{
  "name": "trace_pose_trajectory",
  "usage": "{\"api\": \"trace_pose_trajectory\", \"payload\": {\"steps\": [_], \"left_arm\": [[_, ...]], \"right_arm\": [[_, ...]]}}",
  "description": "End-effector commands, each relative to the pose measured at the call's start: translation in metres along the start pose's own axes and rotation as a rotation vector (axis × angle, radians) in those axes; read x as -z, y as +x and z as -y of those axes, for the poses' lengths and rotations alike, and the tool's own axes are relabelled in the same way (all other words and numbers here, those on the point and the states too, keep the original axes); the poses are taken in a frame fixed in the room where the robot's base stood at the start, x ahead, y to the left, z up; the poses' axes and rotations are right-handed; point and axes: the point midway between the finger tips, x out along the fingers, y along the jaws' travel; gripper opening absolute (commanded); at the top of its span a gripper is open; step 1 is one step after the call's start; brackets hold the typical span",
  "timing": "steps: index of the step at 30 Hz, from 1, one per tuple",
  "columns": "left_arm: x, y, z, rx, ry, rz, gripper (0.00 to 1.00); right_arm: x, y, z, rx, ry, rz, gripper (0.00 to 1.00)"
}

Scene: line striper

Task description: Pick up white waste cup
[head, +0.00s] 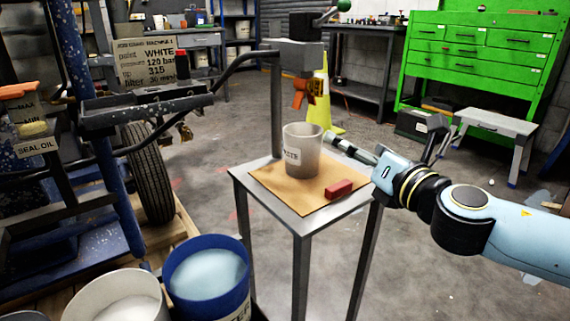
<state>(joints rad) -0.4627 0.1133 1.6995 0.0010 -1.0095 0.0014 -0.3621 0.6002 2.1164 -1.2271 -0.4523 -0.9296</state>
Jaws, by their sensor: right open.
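The white waste cup (301,158) is a pale, open-topped cup with a dark-lettered label, partly legible. It stands upright on the brown board (265,178) on top of a small metal stand. My right gripper (375,135) is open and lies just right of the cup. One finger reaches toward the cup's right side; I cannot tell whether it touches. Nothing shows held in it. My left gripper is not in view.
A red block (340,189) lies on the board, right of the cup. A blue bucket (207,275) and a white bucket (115,300) stand at the lower left.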

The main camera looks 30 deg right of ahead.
Motion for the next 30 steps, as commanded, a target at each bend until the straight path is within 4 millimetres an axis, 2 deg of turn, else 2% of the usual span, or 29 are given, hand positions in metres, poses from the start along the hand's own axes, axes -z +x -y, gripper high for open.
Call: {"api": "trace_pose_trajectory", "payload": {"steps": [3,8,18,24,30], "left_arm": [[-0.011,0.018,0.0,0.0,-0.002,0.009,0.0],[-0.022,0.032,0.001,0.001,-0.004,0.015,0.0],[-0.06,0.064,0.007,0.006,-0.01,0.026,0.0],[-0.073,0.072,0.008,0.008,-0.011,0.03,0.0],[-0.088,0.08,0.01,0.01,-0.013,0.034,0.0]], "right_arm": [[0.002,0.011,-0.014,-0.124,-0.253,-0.026,1.0],[0.008,0.019,-0.022,-0.212,-0.451,-0.048,1.0],[0.011,0.063,-0.032,-0.216,-0.462,-0.047,1.0],[0.015,0.076,-0.035,-0.217,-0.46,-0.05,1.0],[0.02,0.106,-0.041,-0.217,-0.457,-0.049,1.0]]}}
